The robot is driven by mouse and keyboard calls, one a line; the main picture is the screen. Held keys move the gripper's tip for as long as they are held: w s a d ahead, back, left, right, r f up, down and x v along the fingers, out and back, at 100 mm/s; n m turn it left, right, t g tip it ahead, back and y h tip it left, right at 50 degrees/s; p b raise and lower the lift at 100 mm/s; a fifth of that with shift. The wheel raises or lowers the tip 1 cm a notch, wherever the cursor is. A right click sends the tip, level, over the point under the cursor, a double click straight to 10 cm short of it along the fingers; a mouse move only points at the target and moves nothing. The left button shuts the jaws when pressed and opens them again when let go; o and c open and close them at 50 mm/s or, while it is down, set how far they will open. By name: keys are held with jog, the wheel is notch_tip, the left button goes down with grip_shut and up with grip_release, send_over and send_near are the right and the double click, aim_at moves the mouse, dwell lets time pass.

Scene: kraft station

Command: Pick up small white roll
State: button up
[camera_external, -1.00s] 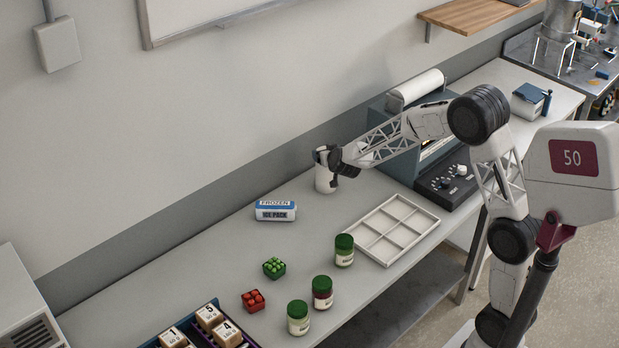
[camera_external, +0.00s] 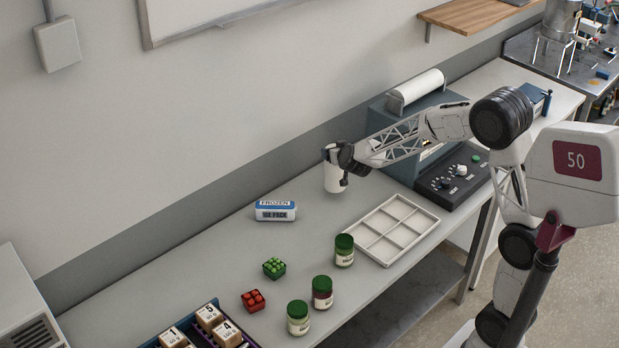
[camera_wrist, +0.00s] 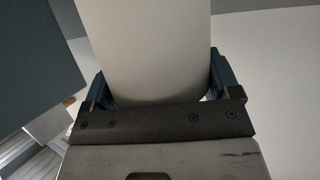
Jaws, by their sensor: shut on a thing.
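The small white roll (camera_external: 332,177) is upright at the back of the bench, left of the blue-grey machine. My gripper (camera_external: 338,160) is shut on it from the right side, near its upper part. In the wrist view the roll (camera_wrist: 154,45) fills the space between the two fingers of my gripper (camera_wrist: 158,88). I cannot tell for sure how far its lower end is above the bench. Another, larger white roll (camera_external: 414,88) lies on top of the machine.
A divided white tray (camera_external: 361,246) lies in front of the machine (camera_external: 408,155). An ice pack (camera_external: 275,211), green-lidded jars (camera_external: 344,250), a green punnet (camera_external: 274,268), a red punnet (camera_external: 253,300) and a box of numbered blocks (camera_external: 208,314) stand to the left. The bench around the ice pack is clear.

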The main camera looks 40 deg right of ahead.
jog(key=s+a+r, duration=0.1)
jog(key=s, duration=0.9)
jog(key=shift+s, duration=0.35)
